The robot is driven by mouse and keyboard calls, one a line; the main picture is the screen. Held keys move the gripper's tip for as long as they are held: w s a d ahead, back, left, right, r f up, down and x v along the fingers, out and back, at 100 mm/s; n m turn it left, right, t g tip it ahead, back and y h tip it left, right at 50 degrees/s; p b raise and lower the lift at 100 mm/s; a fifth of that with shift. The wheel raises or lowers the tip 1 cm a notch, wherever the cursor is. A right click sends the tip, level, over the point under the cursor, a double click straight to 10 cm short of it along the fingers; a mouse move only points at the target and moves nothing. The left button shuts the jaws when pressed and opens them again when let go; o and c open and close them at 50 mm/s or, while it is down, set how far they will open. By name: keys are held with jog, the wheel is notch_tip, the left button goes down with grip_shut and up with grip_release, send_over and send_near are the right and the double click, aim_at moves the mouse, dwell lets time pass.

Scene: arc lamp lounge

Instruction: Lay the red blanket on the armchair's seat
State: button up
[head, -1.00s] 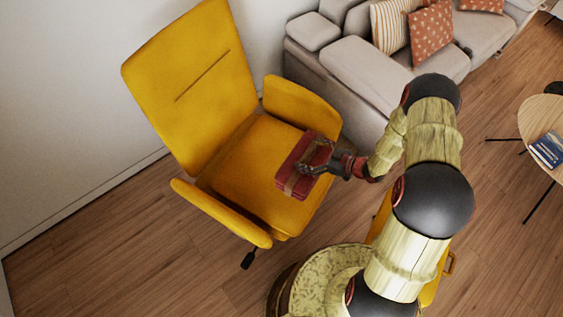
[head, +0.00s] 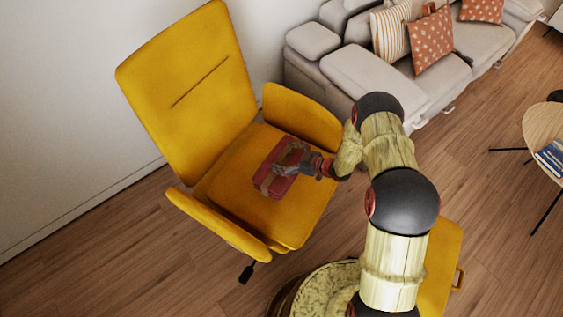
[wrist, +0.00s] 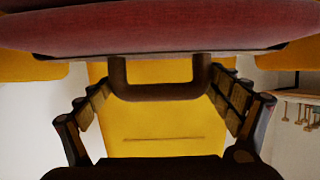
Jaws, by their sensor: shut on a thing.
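The red blanket (head: 268,183) is a folded bundle with a brown strap and a loop handle. It is over the middle of the yellow armchair's seat (head: 305,210), between the two armrests. I cannot tell whether it touches the seat. My gripper (head: 290,158) reaches in from the right and is shut on the blanket at its handle. In the wrist view the blanket (wrist: 160,28) fills the top, with its brown handle (wrist: 158,92) between my fingers. The armchair's backrest (wrist: 155,128) shows behind it.
The armchair's near armrest (head: 220,225) and far armrest (head: 305,115) flank the seat. A grey sofa (head: 360,75) with cushions stands behind to the right. A round wooden table (head: 545,125) with a blue book is at the far right. Wooden floor is bare at the left.

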aim_at(283, 161)
jog(key=shift+w+a+f, duration=0.15)
jog(key=shift+w, duration=0.05)
jog(key=shift+w+a+f+b, duration=0.15)
jog(key=shift+f+b, duration=0.9)
jog(key=shift+f, duration=0.65)
jog(key=shift+f, duration=0.15)
jog(key=o, duration=1.8)
